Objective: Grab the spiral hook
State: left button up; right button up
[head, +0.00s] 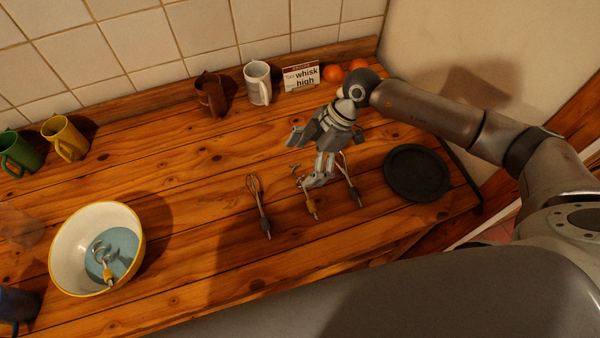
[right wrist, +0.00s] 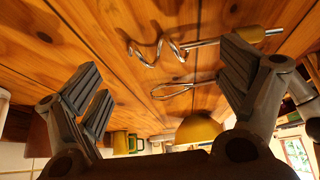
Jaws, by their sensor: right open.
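The spiral hook (right wrist: 165,48) lies on the wooden counter in the right wrist view, a silver coil whose shaft runs right to a gold collar (right wrist: 253,34). In the head view its collar (head: 311,207) shows below my right gripper (head: 318,180), which partly hides the coil. My right gripper is open, with its fingers (right wrist: 165,80) spread on either side of the view; nothing is between them in its grip. A wire whisk (head: 257,200) lies to the left of the hook. Another tool (head: 354,190) lies to its right, partly behind the gripper. My left gripper is not in view.
A dark round plate (head: 417,172) lies to the right. A cream bowl (head: 67,243) at left holds another hook-like tool (head: 105,262). A "whisk high" card (head: 301,76), mugs (head: 257,83) and oranges (head: 332,73) stand along the back. The counter between bowl and whisk is clear.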

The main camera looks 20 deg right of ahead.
jog(key=shift+x, duration=1.15)
jog(key=c, duration=1)
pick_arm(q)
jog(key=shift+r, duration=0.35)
pick_arm(e)
jog(key=shift+r, duration=0.1)
